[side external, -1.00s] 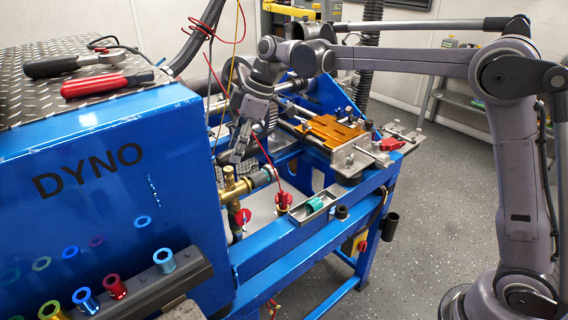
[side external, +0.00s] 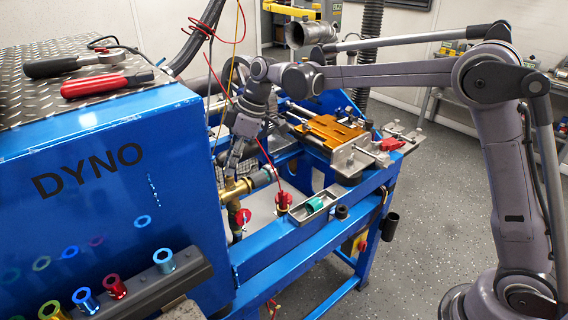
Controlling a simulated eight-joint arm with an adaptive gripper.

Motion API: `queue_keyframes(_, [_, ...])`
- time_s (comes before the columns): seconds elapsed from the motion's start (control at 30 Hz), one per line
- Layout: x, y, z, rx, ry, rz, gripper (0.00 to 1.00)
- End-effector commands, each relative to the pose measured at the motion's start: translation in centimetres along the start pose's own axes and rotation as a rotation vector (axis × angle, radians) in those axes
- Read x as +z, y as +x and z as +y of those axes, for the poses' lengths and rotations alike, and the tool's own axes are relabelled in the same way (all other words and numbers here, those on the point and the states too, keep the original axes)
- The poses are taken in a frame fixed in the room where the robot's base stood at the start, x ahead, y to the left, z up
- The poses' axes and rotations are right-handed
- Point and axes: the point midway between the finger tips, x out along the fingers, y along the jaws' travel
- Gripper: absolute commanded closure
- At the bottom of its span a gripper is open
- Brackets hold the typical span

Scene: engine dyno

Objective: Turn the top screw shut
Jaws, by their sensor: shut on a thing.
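A brass valve fitting (side external: 233,190) stands at the right end of the blue DYNO cabinet, with a red handle (side external: 243,217) below it. My gripper (side external: 231,175) points down at the top of this fitting, and its jaws are shut on the top screw there. The fingers cover the screw, so its shape and how far it is turned in cannot be seen. A second red valve handle (side external: 283,200) is to the right of the fitting, apart from my gripper.
A small metal tray (side external: 300,217) with a green cylinder (side external: 315,205) lies on the blue frame rail. Red and yellow wires (side external: 233,88) hang close to my gripper. An orange plate (side external: 330,130) lies behind. A ratchet (side external: 60,66) and red-handled tool (side external: 105,84) lie on the cabinet.

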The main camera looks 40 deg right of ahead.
Motion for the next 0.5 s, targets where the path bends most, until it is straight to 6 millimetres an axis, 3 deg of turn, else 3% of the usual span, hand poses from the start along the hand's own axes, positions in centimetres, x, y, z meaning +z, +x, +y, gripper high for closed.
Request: queue_keyframes(0.5, [-0.03, 0.03, -0.30, 0.098, 0.236, 0.000, 1.00])
